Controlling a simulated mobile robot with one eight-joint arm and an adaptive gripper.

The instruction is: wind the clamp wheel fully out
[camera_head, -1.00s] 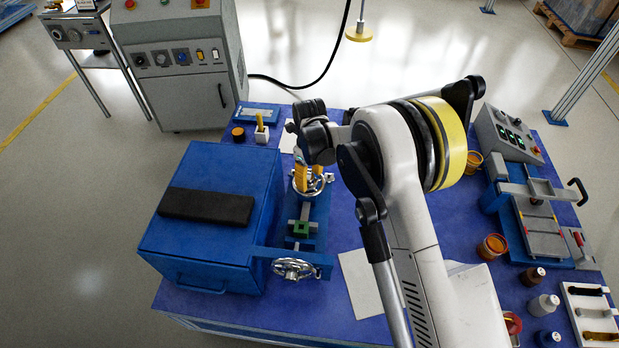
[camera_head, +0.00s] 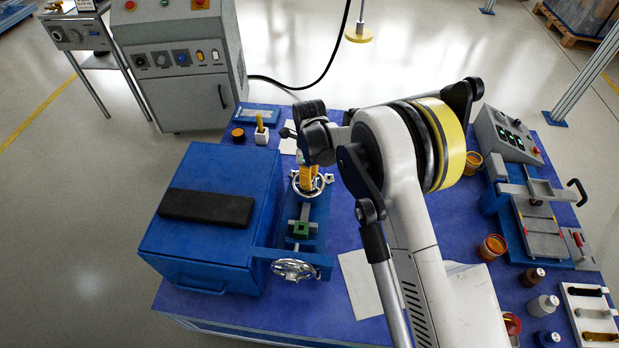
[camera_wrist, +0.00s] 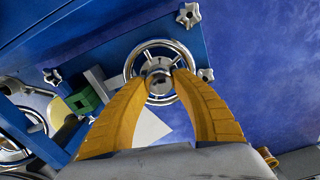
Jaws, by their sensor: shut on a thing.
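A chrome handwheel (camera_head: 320,184) lies at the far end of the blue fixture beside the blue box; in the wrist view the wheel (camera_wrist: 136,58) shows its rim, spokes and round hub. My gripper (camera_wrist: 161,76), with yellow fingers, reaches down over it and is shut on it, one fingertip each side of the hub. In the head view my gripper (camera_head: 308,178) points down onto the wheel. A second chrome wheel (camera_head: 296,269) is at the fixture's near end, partly seen at the left of the wrist view. A green block (camera_head: 300,229) sits between the wheels.
The blue box (camera_head: 215,235) with a black pad (camera_head: 206,208) stands close left of the fixture. Star-shaped knobs (camera_wrist: 189,14) surround the gripped wheel. White paper (camera_head: 362,284) lies to the right. Jars and a press-like device (camera_head: 540,220) occupy the table's right side.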

